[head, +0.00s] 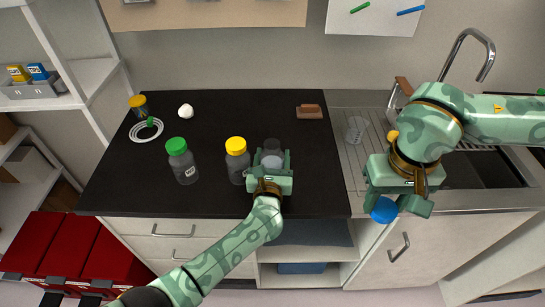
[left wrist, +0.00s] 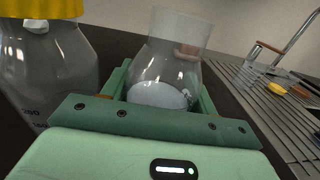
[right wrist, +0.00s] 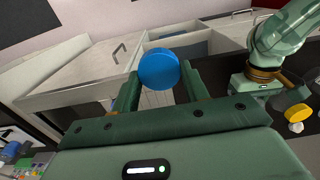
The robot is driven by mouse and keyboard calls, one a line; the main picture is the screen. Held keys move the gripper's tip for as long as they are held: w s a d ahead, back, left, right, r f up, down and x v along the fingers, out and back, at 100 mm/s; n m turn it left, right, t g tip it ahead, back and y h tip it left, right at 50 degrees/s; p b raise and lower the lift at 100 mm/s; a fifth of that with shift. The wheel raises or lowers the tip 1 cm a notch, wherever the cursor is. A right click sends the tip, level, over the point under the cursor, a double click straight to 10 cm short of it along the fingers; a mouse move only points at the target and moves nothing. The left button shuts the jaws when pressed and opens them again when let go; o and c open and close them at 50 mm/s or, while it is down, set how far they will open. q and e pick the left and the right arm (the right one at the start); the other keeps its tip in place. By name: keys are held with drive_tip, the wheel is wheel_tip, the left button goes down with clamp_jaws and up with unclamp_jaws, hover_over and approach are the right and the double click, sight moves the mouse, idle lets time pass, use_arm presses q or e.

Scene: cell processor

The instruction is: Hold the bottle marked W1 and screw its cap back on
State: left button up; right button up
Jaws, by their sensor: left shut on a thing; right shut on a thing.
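The clear bottle (head: 272,146) stands upright near the front edge of the dark counter, with no cap on its neck. In the left wrist view the bottle (left wrist: 168,60) shows an open rim and pale contents; I cannot see a W1 mark on it. My left gripper (head: 272,168) is shut around its lower body. My right gripper (head: 398,198) is shut on a blue cap (head: 383,210), out in front of the counter at the right. In the right wrist view the blue cap (right wrist: 159,69) sits between the fingertips.
A yellow-capped bottle (head: 237,165) stands close left of the held bottle, and a green-capped bottle (head: 183,165) farther left. A brown block (head: 310,111) lies behind. A glass beaker (head: 355,129) stands by the sink (head: 495,169). The counter's middle back is clear.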

idle(0.3)
drive_tip(key=w+a+m, duration=0.5)
drive_tip(key=w+a, duration=0.2)
drive_tip(key=w, duration=0.6)
drive_tip(key=m, duration=0.6)
approach(272, 161)
drive_tip(key=w+r, duration=0.2)
drive_tip(key=w, duration=0.1)
drive_tip(key=shift+s+d+f, duration=0.1)
drive_tip(key=shift+f, duration=1.05)
drive_tip(key=shift+d+f, duration=0.1)
drive_tip(key=shift+f, duration=1)
drive_tip(key=shift+f, duration=0.3)
drive_tip(key=shift+f, duration=0.3)
drive_tip(key=shift+f, duration=0.1)
drive_tip(key=shift+a+f, duration=0.1)
drive_tip(key=shift+f, duration=0.3)
